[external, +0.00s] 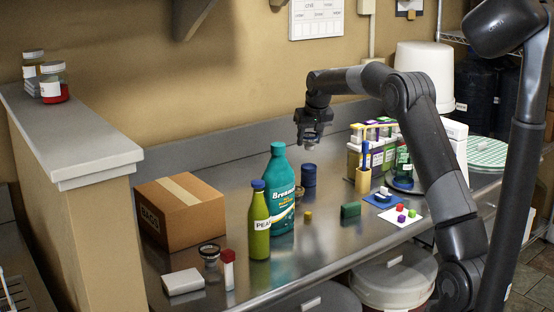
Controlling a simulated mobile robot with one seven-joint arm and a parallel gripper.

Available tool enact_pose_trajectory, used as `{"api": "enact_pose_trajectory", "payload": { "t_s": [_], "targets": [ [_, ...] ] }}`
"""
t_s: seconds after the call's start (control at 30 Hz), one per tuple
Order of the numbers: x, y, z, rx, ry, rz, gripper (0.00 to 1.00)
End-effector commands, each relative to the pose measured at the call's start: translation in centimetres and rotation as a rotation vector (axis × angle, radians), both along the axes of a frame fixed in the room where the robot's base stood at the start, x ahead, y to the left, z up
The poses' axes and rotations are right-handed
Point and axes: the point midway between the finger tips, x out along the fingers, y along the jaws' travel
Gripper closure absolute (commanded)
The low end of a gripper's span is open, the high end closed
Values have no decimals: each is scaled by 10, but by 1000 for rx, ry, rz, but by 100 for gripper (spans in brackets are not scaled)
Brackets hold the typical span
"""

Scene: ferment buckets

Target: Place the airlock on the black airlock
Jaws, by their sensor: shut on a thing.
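My gripper (311,138) is raised over the back of the steel counter, behind the teal bottle, pointing down. It is shut on a small pale, bluish thing at its fingertips, which I take to be the airlock; the fingers hide much of it. A small clear piece with a black rim (209,250) stands at the counter's front left; it may be the black airlock, but I cannot tell for sure. My gripper is far from it, up and to the right.
The steel counter (330,238) holds a cardboard box (180,212), a green bottle (259,225), a teal bottle (280,190), a dark blue cylinder (308,176), a green block (350,210) and a white card with coloured cubes (400,218). A lidded bucket (395,285) stands below the front edge.

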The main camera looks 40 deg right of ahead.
Motion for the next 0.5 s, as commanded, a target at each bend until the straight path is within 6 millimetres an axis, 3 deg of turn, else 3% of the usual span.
{"api": "enact_pose_trajectory", "payload": {
  "t_s": [0.1, 0.27, 0.5],
  "targets": [
    [1, 0, 27, -2, -5, 0, 78],
    [1, 1, 57, 0, -3, 0, 78],
    [0, 54, 56, 3, 4, 30, 78]
  ]
}}
